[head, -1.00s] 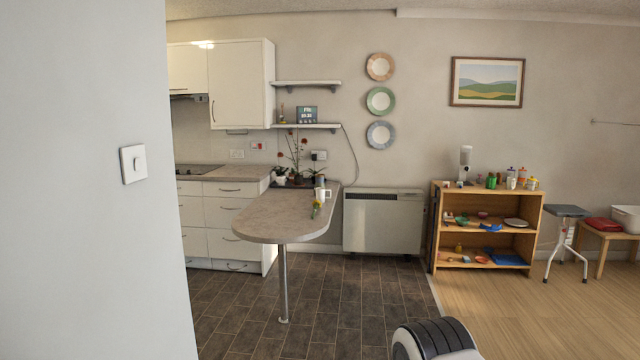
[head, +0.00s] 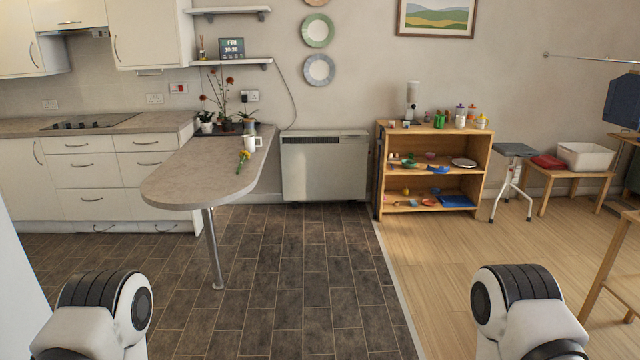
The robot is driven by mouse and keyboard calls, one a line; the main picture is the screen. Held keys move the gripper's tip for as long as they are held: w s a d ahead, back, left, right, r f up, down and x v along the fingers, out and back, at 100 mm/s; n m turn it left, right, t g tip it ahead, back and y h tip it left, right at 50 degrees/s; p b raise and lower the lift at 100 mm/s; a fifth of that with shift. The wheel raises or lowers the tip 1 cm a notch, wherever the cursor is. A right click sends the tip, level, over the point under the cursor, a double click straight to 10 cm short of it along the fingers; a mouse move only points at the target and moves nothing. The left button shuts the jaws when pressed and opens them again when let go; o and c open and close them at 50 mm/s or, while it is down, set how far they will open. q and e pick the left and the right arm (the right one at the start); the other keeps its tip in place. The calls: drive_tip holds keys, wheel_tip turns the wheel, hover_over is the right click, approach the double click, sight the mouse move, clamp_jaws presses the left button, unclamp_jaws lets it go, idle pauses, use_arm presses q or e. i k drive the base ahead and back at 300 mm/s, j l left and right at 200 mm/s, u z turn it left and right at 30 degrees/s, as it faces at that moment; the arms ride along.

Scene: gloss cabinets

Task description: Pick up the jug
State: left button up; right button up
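A small white vessel (head: 250,144), which may be the jug, stands upright on the grey peninsula counter (head: 190,185), near its wall end. It is too small for me to be sure of its shape. A yellow flower with a green stem (head: 244,157) lies just in front of it. Parts of both my arms show at the bottom edge, but neither gripper is in view. My arms are well short of the counter.
The counter's rounded end stands on a metal leg (head: 212,250). Potted plants (head: 226,122) stand behind the vessel. A storage heater (head: 325,168) and a wooden shelf unit (head: 433,170) line the wall. The tiled floor (head: 290,285) ahead is clear.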

sight(249, 139)
drive_tip(key=i+l+z, duration=0.1)
drive_tip(key=i+z, duration=0.3)
drive_tip(key=i, duration=1.9)
